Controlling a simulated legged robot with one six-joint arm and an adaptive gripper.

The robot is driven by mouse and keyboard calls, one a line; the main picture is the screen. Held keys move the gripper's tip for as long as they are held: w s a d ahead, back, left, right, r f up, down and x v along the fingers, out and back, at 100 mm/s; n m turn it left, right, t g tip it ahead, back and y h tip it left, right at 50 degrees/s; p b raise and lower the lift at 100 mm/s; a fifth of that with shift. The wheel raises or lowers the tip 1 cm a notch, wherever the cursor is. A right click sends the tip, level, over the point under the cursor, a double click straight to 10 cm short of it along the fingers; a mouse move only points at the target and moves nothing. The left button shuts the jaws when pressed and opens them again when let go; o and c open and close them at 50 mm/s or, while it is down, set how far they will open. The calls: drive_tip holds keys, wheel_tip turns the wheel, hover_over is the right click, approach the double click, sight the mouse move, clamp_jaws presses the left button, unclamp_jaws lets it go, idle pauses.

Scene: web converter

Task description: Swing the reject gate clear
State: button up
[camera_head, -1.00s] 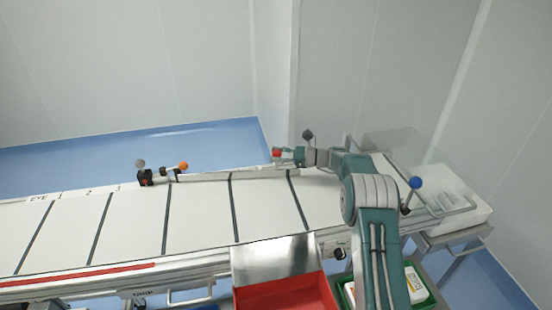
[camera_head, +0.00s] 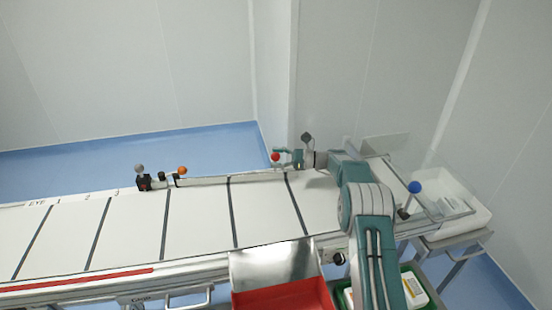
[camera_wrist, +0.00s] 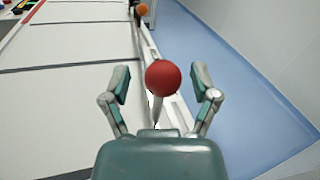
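A red ball knob (camera_wrist: 163,78) stands on a pale stem at the far rail of the conveyor; the head view shows it (camera_head: 275,157) too. My gripper (camera_wrist: 160,84) is open, with one finger on each side of the red knob and a visible gap to each. In the head view my gripper (camera_head: 287,155) reaches the knob from the right. A blue ball knob (camera_head: 414,187) stands on a lever at the right end of the conveyor, beside my arm. A clear panel (camera_head: 386,146) shows behind my arm. I cannot tell which part is the reject gate.
The white conveyor (camera_head: 135,235) has dark cross lines. An orange knob (camera_head: 182,170) and a grey knob (camera_head: 139,168) stand along its far side. A red bin (camera_head: 285,298) is in front, a green bin (camera_head: 407,271) beside it. A white tray (camera_head: 482,213) is at the right end.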

drive_tip(key=shift+r, duration=0.1)
wheel_tip(320, 180, up, 10)
drive_tip(key=shift+f, duration=0.15)
idle(0.4)
drive_tip(key=shift+s+a+r, duration=0.1)
drive_tip(key=shift+r, duration=0.2)
drive_tip(key=s+r+n+h, duration=0.4)
drive_tip(key=s+r+h, duration=0.1)
drive_tip(key=s, duration=0.6)
drive_tip(key=s+r+n+h, duration=0.4)
drive_tip(key=s, duration=0.7)
drive_tip(key=s+d+f+n+t+h, duration=0.1)
drive_tip(key=s+d+f+n+h, duration=0.1)
drive_tip(key=s, duration=0.6)
drive_tip(key=s+d+f+n+t+h, duration=0.1)
drive_tip(key=s+d+n+h, duration=0.3)
drive_tip(key=s, duration=0.5)
drive_tip(key=s+d+f+n+t+h, duration=0.1)
drive_tip(key=s+d+f+n+h, duration=0.1)
drive_tip(key=s, duration=0.6)
drive_tip(key=d+f+n, duration=0.1)
drive_tip(key=d, duration=0.1)
drive_tip(key=shift+s+d+f+h, duration=0.15)
drive_tip(key=shift+s+d+h, duration=0.15)
drive_tip(key=shift+h, duration=0.1)
